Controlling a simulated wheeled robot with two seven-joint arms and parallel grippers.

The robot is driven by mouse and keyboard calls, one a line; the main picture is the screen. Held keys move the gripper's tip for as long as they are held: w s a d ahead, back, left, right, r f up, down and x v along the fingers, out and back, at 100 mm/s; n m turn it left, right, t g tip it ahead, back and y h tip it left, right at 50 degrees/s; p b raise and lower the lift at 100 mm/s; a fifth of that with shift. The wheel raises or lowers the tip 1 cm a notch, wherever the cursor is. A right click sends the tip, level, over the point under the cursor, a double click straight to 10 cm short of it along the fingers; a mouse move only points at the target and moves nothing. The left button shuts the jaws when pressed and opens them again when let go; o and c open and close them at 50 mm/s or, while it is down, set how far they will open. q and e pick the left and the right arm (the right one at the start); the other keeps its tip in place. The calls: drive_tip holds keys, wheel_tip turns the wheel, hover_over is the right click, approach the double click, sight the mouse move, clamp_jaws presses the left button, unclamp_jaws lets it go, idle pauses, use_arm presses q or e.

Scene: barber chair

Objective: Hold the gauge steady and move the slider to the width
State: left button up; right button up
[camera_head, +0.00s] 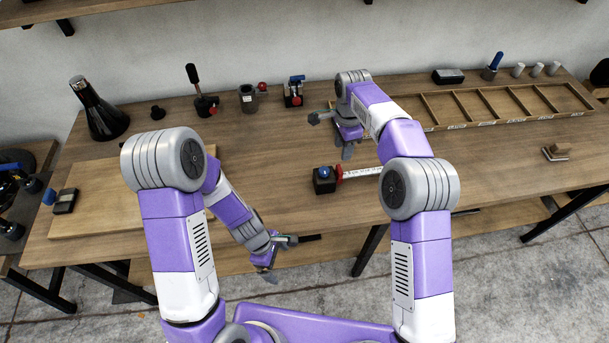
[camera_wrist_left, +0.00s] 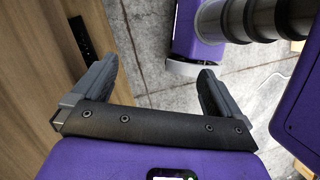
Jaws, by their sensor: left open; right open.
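The gauge (camera_head: 362,172) lies on the table in the head view, a white marked bar running right from a black block (camera_head: 324,180) with a blue knob. A red slider (camera_head: 339,173) sits on the bar close to the block. My right arm covers the bar's right end. My right gripper (camera_head: 330,134) is open and empty above the table, behind the gauge. My left gripper (camera_head: 279,256) is open and empty at the table's front edge, left of and nearer than the gauge. In the left wrist view its two fingers (camera_wrist_left: 150,92) stand wide apart with nothing between them.
A long wooden tray with compartments (camera_head: 432,124) lies at the back right. Small tools, including a red-and-blue-handled one (camera_head: 293,92), and a black flask (camera_head: 98,108) stand along the back. A wooden board (camera_head: 105,212) covers the left.

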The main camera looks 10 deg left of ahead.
use_arm(q)
drive_tip(key=w+d+r+n+t+h, duration=0.1)
drive_tip(key=w+d+r+n+h, duration=0.1)
drive_tip(key=w+r+n, duration=0.4)
drive_tip(key=w+d+r+n+t+h, duration=0.1)
drive_tip(key=w+d+r+n+h, duration=0.2)
drive_tip(key=r, duration=0.5)
drive_tip(key=m+t+h, duration=0.3)
drive_tip(key=m+h, duration=0.1)
approach(324, 179)
drive_tip(key=f, duration=0.1)
drive_tip(key=w+d+f, duration=0.1)
drive_tip(key=d+f, duration=0.1)
drive_tip(key=shift+w+d+f, duration=0.15)
drive_tip(key=shift+w+f, duration=0.15)
drive_tip(key=shift+f, duration=0.1)
drive_tip(key=shift+w+d+f, duration=0.1)
drive_tip(key=shift+w+f, duration=0.15)
drive_tip(key=shift+w, duration=0.2)
drive_tip(key=shift+x, duration=3.55)
drive_tip(key=shift+r, duration=0.15)
drive_tip(key=shift+c, duration=0.5)
drive_tip(key=c, duration=1.3)
